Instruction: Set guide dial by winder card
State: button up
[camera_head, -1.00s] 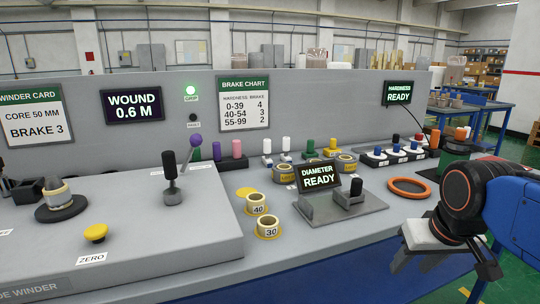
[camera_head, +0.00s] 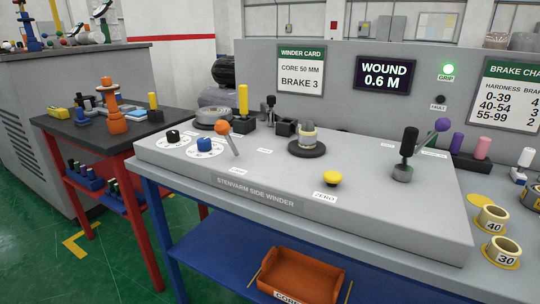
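The winder card (camera_head: 301,68) stands on the grey back panel and reads "CORE 50 MM, BRAKE 3". Two dials with white round scales sit at the left end of the side winder (camera_head: 270,205): one has a black knob (camera_head: 172,136), the other a blue knob (camera_head: 205,145). Their scale marks are too small to read, so I cannot tell which is the guide dial or where either points. My gripper is not in view.
A lever with an orange ball (camera_head: 222,128) rises right beside the blue knob. A wound core (camera_head: 308,135) sits on a black disc, with a yellow button (camera_head: 332,178) in front. A dark side table (camera_head: 115,130) with parts stands left. Green floor is open at front left.

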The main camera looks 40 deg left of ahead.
aim_at(204, 144)
jog(key=k+j+u, duration=0.1)
jog(key=u, duration=1.45)
